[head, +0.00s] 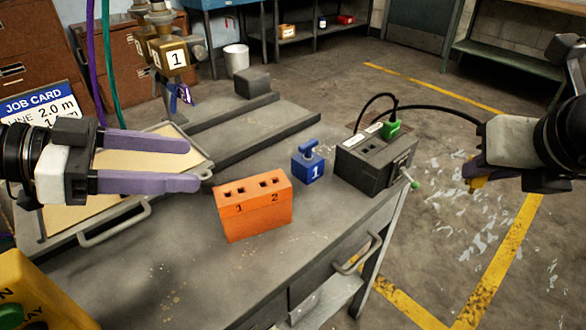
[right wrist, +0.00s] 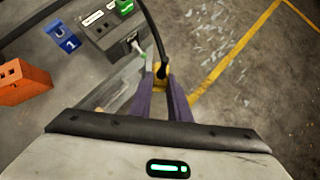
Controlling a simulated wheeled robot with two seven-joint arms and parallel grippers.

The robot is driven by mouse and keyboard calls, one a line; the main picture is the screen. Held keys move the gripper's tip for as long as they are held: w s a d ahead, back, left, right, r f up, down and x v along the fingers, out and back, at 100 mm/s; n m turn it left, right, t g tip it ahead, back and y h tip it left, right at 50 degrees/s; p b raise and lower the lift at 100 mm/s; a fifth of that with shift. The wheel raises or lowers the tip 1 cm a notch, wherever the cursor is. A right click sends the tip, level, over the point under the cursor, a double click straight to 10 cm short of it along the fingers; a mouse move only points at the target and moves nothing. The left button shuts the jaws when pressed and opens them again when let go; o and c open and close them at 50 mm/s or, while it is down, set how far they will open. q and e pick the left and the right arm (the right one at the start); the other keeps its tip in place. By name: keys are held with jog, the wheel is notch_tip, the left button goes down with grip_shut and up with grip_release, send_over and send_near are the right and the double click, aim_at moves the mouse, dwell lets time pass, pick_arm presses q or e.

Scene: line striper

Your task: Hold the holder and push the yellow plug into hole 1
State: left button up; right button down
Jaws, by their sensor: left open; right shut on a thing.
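The orange holder (head: 253,208) stands on the grey workbench, with small dark holes in its top and the numbers 1 and 2 on its front, 1 on the left. It also shows at the left edge of the right wrist view (right wrist: 22,84). My left gripper (head: 195,164) is open and empty, just left of the holder and apart from it. My right gripper (head: 474,172) is shut on the yellow plug (right wrist: 160,69), off the bench's right side above the floor. The plug is partly hidden by the fingers; a black cable runs to it.
A blue block marked 1 (head: 308,170) and a dark box (head: 372,165) with a green plug (head: 391,130) stand right of the holder. A tan board (head: 140,158) lies behind my left gripper. The bench front is clear.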

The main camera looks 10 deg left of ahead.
pick_arm(q)
jog(key=b, duration=0.5)
send_near(244, 190)
pick_arm(e)
jog(key=shift+s+f+p, duration=0.1)
jog(key=shift+f+p, duration=0.9)
jog(key=shift+f, duration=0.9)
pick_arm(q)
jog(key=shift+p+x, duration=1.1)
jog(key=shift+x, duration=1.3)
pick_arm(e)
jog(key=shift+r, duration=1.05)
pick_arm(q)
jog(key=p+x, duration=0.1)
jog(key=x, duration=0.4)
jog(key=shift+d+f, duration=0.1)
jog(key=shift+p+x, duration=0.3)
jog(key=shift+x, duration=0.55)
pick_arm(e)
jog(key=shift+r, duration=0.85)
pick_arm(q)
jog(key=shift+f, duration=0.1)
jog(key=c, duration=1.5)
